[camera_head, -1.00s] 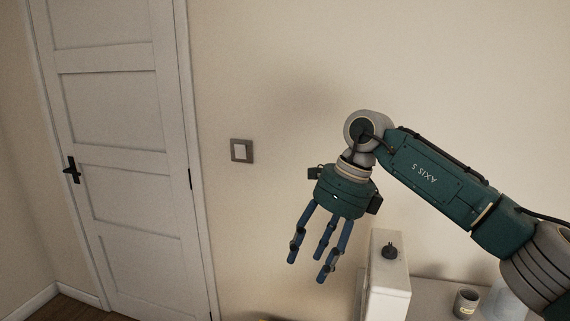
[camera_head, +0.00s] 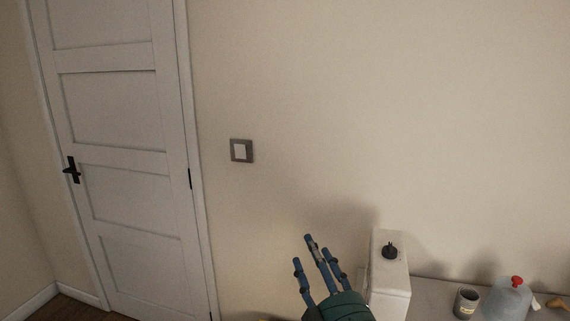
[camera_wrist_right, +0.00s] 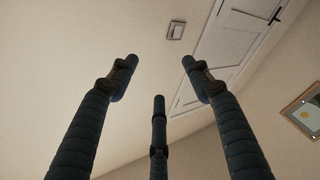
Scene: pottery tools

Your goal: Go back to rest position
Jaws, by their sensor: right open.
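My right gripper (camera_head: 313,257) is at the lower middle of the head view, with its blue fingers pointing up and its green palm at the bottom edge. Its fingers are spread and nothing is between them. In the right wrist view the three fingers of the gripper (camera_wrist_right: 158,75) are apart and empty, with wall and door beyond. The rest of my right arm is below the head view. My left gripper is not in view.
A white box-shaped object (camera_head: 389,272) with a black knob stands right of my right gripper. On the grey surface (camera_head: 432,291) are a cup (camera_head: 466,303) and a clear jug (camera_head: 506,300) with a red cap. A light switch (camera_head: 241,151) and a white door (camera_head: 120,150) are left. The upper wall is clear.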

